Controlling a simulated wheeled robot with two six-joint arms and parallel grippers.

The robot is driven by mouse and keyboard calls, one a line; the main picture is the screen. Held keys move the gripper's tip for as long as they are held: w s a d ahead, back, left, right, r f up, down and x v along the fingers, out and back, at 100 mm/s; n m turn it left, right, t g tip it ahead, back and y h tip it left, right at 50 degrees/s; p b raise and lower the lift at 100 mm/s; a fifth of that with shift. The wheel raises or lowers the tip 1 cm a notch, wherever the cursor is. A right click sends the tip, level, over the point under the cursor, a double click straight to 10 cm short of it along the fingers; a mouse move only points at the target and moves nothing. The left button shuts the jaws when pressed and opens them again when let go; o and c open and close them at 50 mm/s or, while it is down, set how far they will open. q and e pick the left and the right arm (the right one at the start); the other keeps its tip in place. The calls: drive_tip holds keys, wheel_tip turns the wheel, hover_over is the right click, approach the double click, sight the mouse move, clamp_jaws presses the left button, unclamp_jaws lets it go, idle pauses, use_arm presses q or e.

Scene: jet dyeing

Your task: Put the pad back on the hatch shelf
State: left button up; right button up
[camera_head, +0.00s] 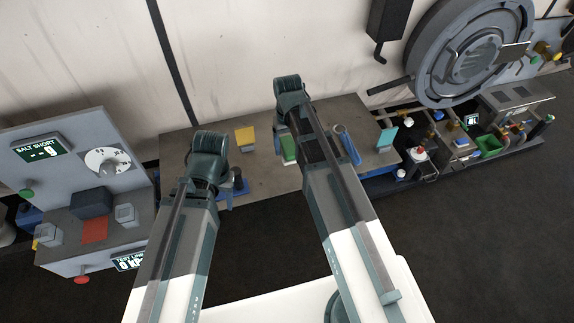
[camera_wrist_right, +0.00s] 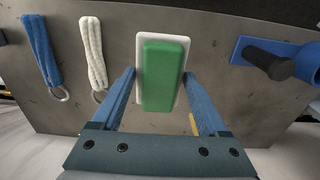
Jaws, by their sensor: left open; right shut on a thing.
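The green pad with a white base (camera_wrist_right: 162,75) is between the blue fingers of my right gripper (camera_wrist_right: 159,78), which is shut on it. In the head view the green pad (camera_head: 288,149) shows below my right wrist. It is over or on the grey-brown shelf (camera_head: 265,180); I cannot tell whether it touches the surface. My left gripper (camera_head: 208,152) is open, left of the pad near the shelf's left end; its fingers are mostly hidden by the arm.
On the shelf are a yellow block (camera_head: 245,138), a teal block (camera_head: 387,138), a blue loop (camera_wrist_right: 42,50), a white loop (camera_wrist_right: 93,50) and a blue holder with a black handle (camera_wrist_right: 275,62). A control box (camera_head: 70,165) stands left, a round hatch (camera_head: 468,50) right.

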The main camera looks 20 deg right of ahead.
sight(287, 171)
drive_tip(key=shift+a, duration=0.3)
wheel_tip(287, 171, down, 10)
drive_tip(key=b, duration=1)
drive_tip(key=shift+f, duration=0.1)
drive_tip(key=shift+c, duration=0.6)
drive_tip(key=o, duration=1.2)
drive_tip(key=shift+r, duration=0.2)
